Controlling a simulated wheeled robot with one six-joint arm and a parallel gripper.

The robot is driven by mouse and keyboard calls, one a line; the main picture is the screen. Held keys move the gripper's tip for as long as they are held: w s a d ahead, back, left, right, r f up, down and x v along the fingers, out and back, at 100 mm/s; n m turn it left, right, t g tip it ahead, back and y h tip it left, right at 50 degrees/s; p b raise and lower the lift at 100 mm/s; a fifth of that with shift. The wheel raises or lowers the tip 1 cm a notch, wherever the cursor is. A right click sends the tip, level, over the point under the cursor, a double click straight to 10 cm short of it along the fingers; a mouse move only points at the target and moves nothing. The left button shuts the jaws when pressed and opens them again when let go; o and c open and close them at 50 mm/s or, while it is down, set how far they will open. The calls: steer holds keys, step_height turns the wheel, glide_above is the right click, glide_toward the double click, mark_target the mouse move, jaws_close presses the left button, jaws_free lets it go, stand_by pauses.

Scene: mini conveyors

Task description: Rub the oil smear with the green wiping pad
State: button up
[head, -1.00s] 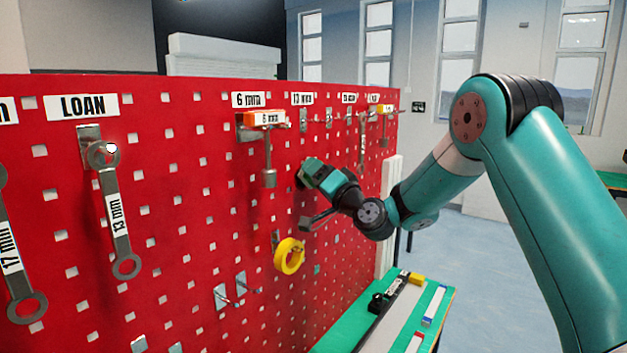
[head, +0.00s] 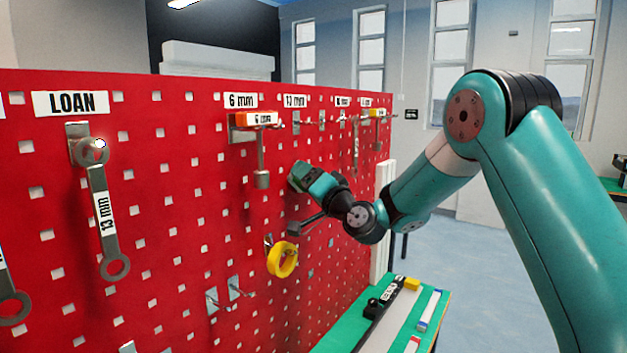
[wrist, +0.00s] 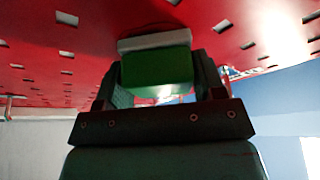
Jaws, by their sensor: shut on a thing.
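The green wiping pad (wrist: 157,68) is a green block with a pale grey layer on its board side. My gripper (head: 305,178) is shut on it, with one finger on each side in the wrist view. The pad's grey side faces the red pegboard (head: 215,190) and is at or very near its surface. I cannot tell whether it touches. The gripper is right of the hanging 6 mm tool and above the yellow ring. I cannot make out the oil smear in either current view; the pad and gripper hide part of the board.
A 6 mm tool (head: 262,150) hangs left of my gripper. A yellow ring (head: 283,259) hangs below it, with bare hooks (head: 236,289) lower left. A 13 mm spanner (head: 102,210) hangs far left. A green bench (head: 340,335) with several items stands below.

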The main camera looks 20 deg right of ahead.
mark_target(291, 177)
steer(key=shift+s+a+r, duration=0.1)
steer(key=shift+s+a, duration=0.5)
steer(key=shift+a, duration=0.2)
steer(key=shift+s+a, duration=0.55)
steer(key=shift+a, duration=0.25)
steer(key=shift+w+d+b, duration=0.5)
steer(key=shift+w+d, duration=0.05)
steer(key=shift+d, duration=0.3)
steer(key=shift+w+d+b, duration=0.45)
steer(key=shift+w+d, duration=0.4)
steer(key=shift+d, duration=0.25)
steer(key=shift+w+d+b, duration=0.4)
steer(key=shift+w+d, duration=0.45)
steer(key=shift+d, duration=0.25)
steer(key=shift+b, duration=0.35)
steer(key=shift+s+a+r+p, duration=0.1)
steer(key=shift+s+a, duration=0.65)
steer(key=shift+a, duration=0.3)
steer(key=shift+s+a+f+p, duration=0.1)
steer(key=shift+s+a, duration=0.6)
steer(key=shift+a, duration=0.3)
steer(key=shift+s+a+r+p, duration=0.1)
steer(key=shift+s+a, duration=0.65)
steer(key=shift+a, duration=0.3)
